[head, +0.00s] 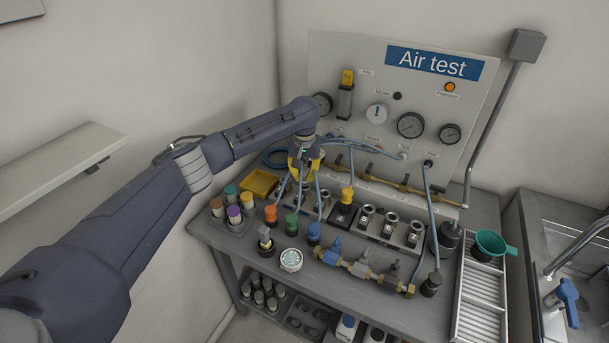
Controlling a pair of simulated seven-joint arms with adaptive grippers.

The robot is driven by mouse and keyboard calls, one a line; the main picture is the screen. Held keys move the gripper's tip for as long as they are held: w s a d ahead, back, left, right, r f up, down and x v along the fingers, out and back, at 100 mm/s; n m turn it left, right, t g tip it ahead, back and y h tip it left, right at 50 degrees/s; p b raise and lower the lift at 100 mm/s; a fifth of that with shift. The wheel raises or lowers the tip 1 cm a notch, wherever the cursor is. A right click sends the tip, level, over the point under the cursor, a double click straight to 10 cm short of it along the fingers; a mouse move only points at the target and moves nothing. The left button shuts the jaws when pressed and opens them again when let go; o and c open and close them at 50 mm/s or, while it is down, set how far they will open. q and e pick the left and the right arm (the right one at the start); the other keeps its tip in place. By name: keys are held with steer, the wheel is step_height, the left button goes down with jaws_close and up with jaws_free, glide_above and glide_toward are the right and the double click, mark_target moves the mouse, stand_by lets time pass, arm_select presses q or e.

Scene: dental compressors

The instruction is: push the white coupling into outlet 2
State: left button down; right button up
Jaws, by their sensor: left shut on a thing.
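My left gripper (303,165) is over the back left of the bench, seen from behind and above. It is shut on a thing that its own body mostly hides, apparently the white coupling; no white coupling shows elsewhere. Yellow parts show around the fingers, and blue hoses run close by. My right gripper is not in view.
A valve manifold (361,268) lies along the front. The Air test panel (410,105) rises behind. A green funnel (490,243) is at right.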

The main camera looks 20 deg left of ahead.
arm_select(q)
steer(key=shift+f, duration=0.5)
steer(key=shift+f, duration=0.9)
steer(key=c, duration=1.4)
jaws_free()
steer(key=r, duration=1.2)
steer(key=shift+s, duration=0.25)
